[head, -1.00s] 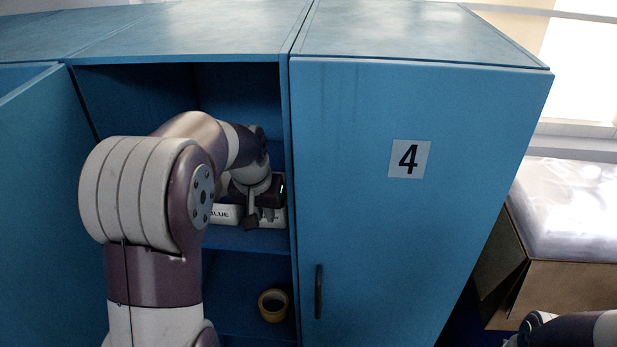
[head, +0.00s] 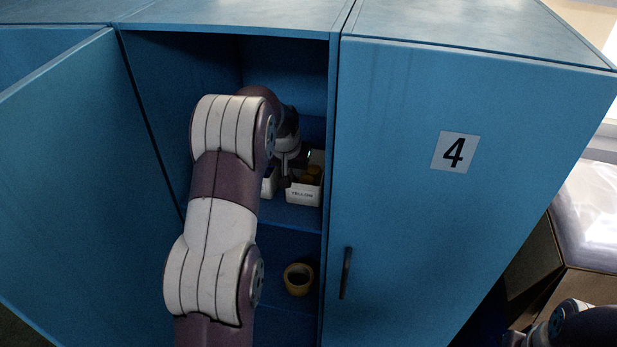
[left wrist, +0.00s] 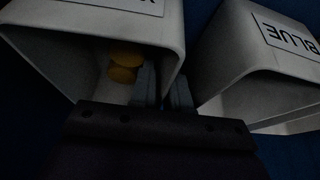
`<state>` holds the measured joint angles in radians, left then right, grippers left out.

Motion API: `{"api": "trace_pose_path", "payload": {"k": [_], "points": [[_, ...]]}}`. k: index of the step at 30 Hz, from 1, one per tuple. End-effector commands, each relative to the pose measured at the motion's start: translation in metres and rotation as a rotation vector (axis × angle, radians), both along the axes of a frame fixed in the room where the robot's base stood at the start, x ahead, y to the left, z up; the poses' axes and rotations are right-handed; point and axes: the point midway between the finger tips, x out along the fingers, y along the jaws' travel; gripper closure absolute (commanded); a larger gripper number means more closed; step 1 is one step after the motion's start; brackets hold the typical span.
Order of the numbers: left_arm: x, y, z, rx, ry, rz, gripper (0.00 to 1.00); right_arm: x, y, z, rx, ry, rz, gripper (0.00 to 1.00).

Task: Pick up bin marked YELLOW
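The white bin marked YELLOW (head: 304,194) stands on the cupboard's upper shelf, label facing out. It also shows at the upper left of the left wrist view (left wrist: 60,45), with yellow round items inside and its label cut off. The bin marked BLUE (left wrist: 265,65) is beside it, at the right in that view; my arm mostly hides it in the head view. My left gripper (left wrist: 165,88) has its fingers close together, one on each side of the YELLOW bin's side wall, and seems shut on it. My right gripper is out of view.
The open cupboard door (head: 75,170) is left of my arm. The closed door numbered 4 (head: 430,220) borders the opening on the right. A roll of tape (head: 298,279) sits on the lower shelf. A cardboard box (head: 565,245) is at the far right.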

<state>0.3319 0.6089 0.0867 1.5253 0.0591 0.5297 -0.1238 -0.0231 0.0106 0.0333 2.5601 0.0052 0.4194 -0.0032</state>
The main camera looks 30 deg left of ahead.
Motion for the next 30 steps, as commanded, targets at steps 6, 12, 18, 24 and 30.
{"api": "trace_pose_path", "payload": {"k": [6, 12, 18, 24, 30], "points": [[0.0, 0.0, 0.0001, 0.0, 0.0, 0.0, 0.84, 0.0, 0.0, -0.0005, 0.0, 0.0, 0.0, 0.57], [-0.0002, -0.0001, -0.0016, 0.0, 0.0, 0.0, 0.84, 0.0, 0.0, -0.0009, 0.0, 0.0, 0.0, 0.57], [-0.0001, 0.0, -0.0042, 0.0, 0.0, 0.0, 0.84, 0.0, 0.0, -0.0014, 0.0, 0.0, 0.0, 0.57], [-0.0001, 0.0, -0.0045, 0.0, 0.0, 0.0, 0.84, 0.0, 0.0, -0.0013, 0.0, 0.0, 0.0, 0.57], [-0.0002, -0.0001, -0.0045, 0.0, 0.0, 0.0, 1.0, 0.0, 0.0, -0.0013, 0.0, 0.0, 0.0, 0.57]]}}
